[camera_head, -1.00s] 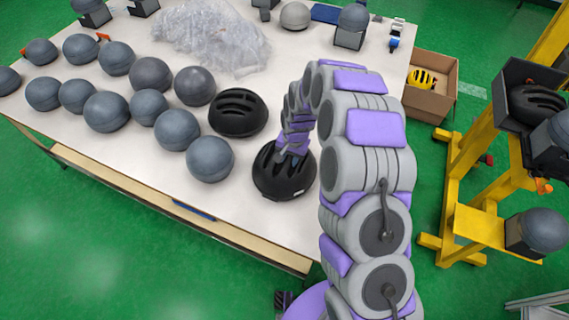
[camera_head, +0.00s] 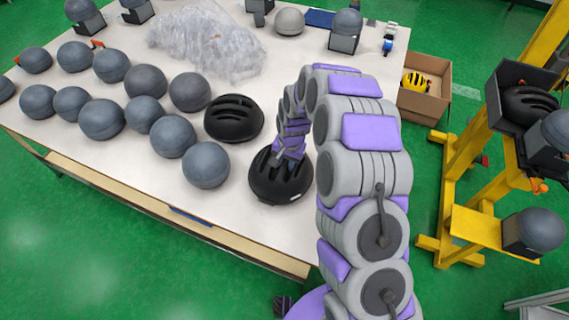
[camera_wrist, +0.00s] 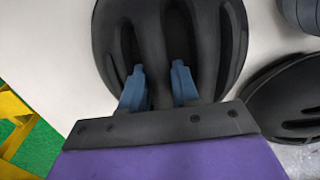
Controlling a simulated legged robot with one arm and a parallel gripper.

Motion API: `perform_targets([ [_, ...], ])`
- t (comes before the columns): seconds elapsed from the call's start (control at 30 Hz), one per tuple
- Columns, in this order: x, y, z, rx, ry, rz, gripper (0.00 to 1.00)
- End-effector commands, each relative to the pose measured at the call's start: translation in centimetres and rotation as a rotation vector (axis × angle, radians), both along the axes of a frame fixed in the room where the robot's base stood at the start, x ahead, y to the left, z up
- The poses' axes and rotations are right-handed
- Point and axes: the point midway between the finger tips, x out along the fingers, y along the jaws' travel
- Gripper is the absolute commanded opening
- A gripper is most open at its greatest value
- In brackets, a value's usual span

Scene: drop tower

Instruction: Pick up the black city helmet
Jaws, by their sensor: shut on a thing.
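A black vented helmet (camera_head: 268,187) sits at the table's near right edge in the head view. My gripper (camera_head: 279,158) reaches down onto its top from the right. In the wrist view my gripper's two blue fingers (camera_wrist: 158,88) enter the vents of this helmet (camera_wrist: 205,40), one on each side of a rib, and are shut on it. The fingertips are partly hidden in the vents. A second black vented helmet (camera_head: 233,117) lies just behind it, and shows at the right of the wrist view (camera_wrist: 285,100). I cannot tell whether the held helmet touches the table.
Several grey round helmets (camera_head: 173,136) cover the left of the white table (camera_head: 230,225). Crumpled clear plastic (camera_head: 210,40) lies at the back. A cardboard box (camera_head: 440,103) with a yellow helmet (camera_head: 416,81) and a yellow stand (camera_head: 450,195) are on the right.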

Motion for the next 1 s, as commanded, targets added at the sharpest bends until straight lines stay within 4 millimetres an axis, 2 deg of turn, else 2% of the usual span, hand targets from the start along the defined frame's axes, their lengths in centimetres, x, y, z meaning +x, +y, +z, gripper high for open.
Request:
perform_targets([
  [0.27, 0.1, 0.0, 3.4, 0.000, -0.003, 0.000, 0.00],
  [0.37, -1.0, -0.2, 3.4, 0.002, -0.002, 0.001, 0.00],
  [0.57, -3.9, -1.0, 3.6, 0.000, 0.000, 0.001, 0.00],
  [1.0, -12.2, -3.1, 4.3, -0.001, 0.001, 0.000, 0.00],
])
